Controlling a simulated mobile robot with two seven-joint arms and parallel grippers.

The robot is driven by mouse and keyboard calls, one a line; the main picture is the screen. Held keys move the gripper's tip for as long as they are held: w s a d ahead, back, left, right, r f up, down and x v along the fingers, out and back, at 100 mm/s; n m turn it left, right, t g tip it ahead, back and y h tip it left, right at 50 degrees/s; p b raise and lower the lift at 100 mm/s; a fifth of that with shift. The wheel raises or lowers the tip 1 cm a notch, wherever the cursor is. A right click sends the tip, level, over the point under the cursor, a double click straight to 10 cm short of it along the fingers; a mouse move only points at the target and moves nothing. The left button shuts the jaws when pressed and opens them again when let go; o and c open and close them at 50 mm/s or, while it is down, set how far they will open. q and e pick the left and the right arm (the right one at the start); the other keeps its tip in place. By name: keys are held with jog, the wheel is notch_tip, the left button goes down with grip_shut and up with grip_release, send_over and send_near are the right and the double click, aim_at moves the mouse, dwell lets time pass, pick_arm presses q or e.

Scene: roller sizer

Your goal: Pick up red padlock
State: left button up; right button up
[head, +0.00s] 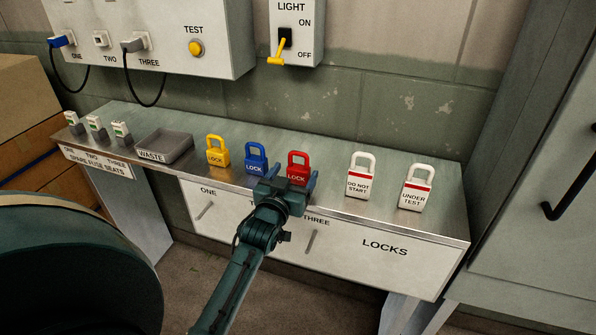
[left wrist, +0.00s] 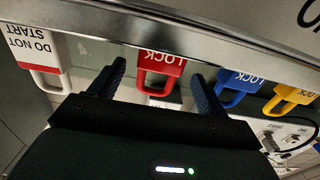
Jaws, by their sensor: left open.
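The red padlock (head: 298,168) stands upright on the metal shelf, its lower body partly hidden by my gripper in the head view. My left gripper (head: 287,181) is at the shelf's front edge, open, with one finger on each side of the red padlock. In the left wrist view, the red padlock (left wrist: 160,66) appears upside down between the spread fingers of my left gripper (left wrist: 157,74), with gaps showing on both sides. Nothing is held. My right gripper is not in view.
A blue padlock (head: 256,158) stands close to the left finger, with a yellow padlock (head: 217,152) beyond. White DO NOT START (head: 361,178) and UNDER TEST (head: 415,190) padlocks stand right. A grey waste tray (head: 165,146) is farther left. Drawers (head: 384,246) are below.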

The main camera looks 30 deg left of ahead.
aim_at(301, 165)
pick_arm(q)
jog(key=shift+f+x, duration=0.1)
jog(key=shift+x, duration=1.25)
jog(key=shift+f+x, duration=0.15)
jog(key=shift+x, duration=1.15)
jog(key=shift+d, duration=0.1)
jog(key=shift+c, duration=0.4)
jog(key=c, duration=1)
